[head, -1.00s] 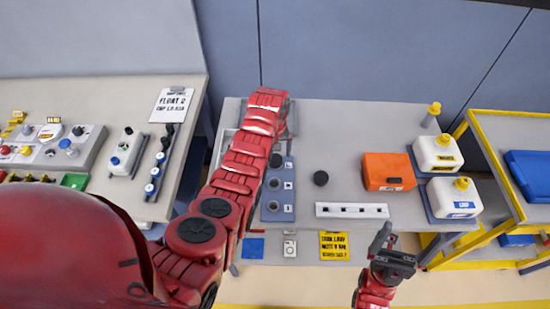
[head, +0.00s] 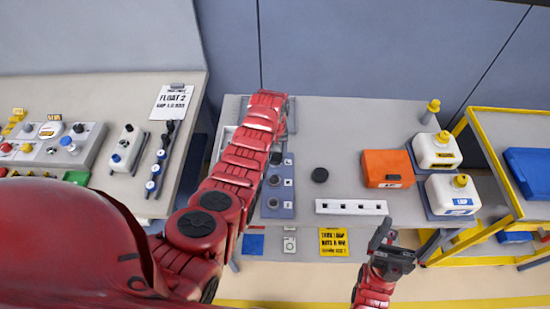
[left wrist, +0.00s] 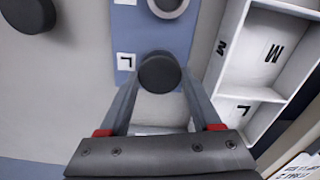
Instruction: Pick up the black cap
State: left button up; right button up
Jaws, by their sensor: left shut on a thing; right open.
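A round black cap (left wrist: 160,72) sits between the fingertips of my left gripper (left wrist: 160,82), which is shut on it, over the end of the blue plate (left wrist: 125,40) marked L. In the head view this cap (head: 276,158) shows at the plate's far end, beside my left arm, which hides most of the gripper. I cannot tell whether the cap is lifted off the plate. A second black cap (head: 320,175) lies on the grey table to the right; it also shows in the left wrist view (left wrist: 28,12). My right gripper (head: 391,255) is open and empty in front of the table.
A white compartment tray (left wrist: 232,62) with letter labels stands beside the plate. An orange box (head: 387,168), a white slotted strip (head: 351,207) and white jugs with yellow caps (head: 437,150) are on the right. The table (head: 345,125) behind the loose cap is clear.

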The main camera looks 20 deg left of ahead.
pick_arm(q)
jog(key=shift+c, duration=0.7)
jog(key=shift+w+r, duration=0.1)
jog(key=shift+r, duration=0.05)
